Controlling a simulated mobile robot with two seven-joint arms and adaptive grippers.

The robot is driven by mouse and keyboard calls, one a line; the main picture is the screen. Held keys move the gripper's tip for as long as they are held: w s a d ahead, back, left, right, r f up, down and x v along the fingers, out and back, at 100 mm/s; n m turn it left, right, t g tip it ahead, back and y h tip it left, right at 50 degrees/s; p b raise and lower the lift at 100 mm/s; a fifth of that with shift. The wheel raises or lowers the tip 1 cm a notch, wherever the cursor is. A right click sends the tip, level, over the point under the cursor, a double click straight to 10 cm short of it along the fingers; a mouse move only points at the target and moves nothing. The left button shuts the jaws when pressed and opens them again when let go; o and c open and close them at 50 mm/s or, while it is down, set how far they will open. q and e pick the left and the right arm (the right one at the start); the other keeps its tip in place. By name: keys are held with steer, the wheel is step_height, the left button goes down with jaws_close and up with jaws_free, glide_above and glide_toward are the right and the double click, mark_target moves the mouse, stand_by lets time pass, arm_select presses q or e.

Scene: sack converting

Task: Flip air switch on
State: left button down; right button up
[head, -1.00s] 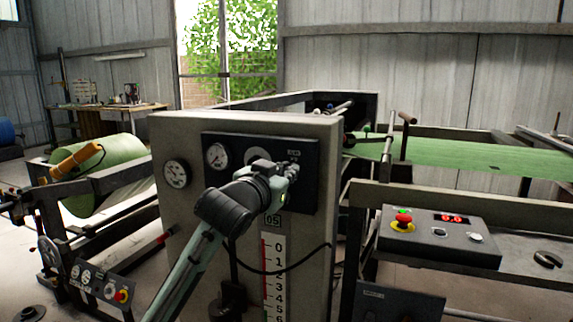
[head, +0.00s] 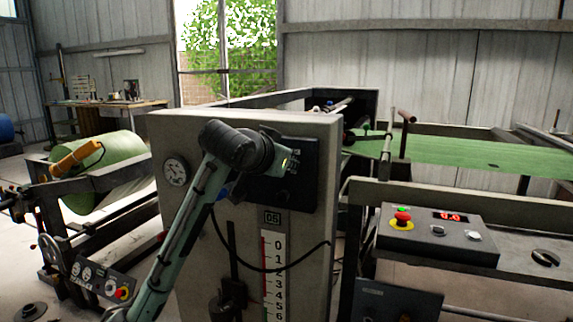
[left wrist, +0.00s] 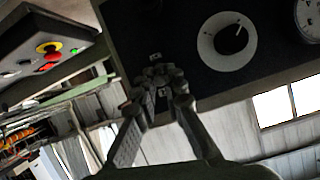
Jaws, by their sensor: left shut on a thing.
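My left gripper (head: 291,161) is at the upper right of the dark panel (head: 309,190) on the grey machine cabinet. In the left wrist view, its fingertips (left wrist: 160,82) close together against the panel face between two small white labels. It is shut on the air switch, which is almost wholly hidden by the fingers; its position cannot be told. A white round dial with a black knob (left wrist: 227,42) is beside the fingers in the left wrist view. My right gripper is in neither view.
A pressure gauge (head: 175,171) is on the cabinet's left. A black cable (head: 290,268) hangs across the cabinet front below the panel. A control box (head: 440,250) with a red stop button stands to the right. A green roll (head: 104,160) is at the left.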

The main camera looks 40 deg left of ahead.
arm_select(q)
steer(key=c, duration=1.6)
jaws_free()
steer(key=v, duration=0.7)
steer(key=shift+s, duration=0.25)
steer(key=shift+d, duration=0.1)
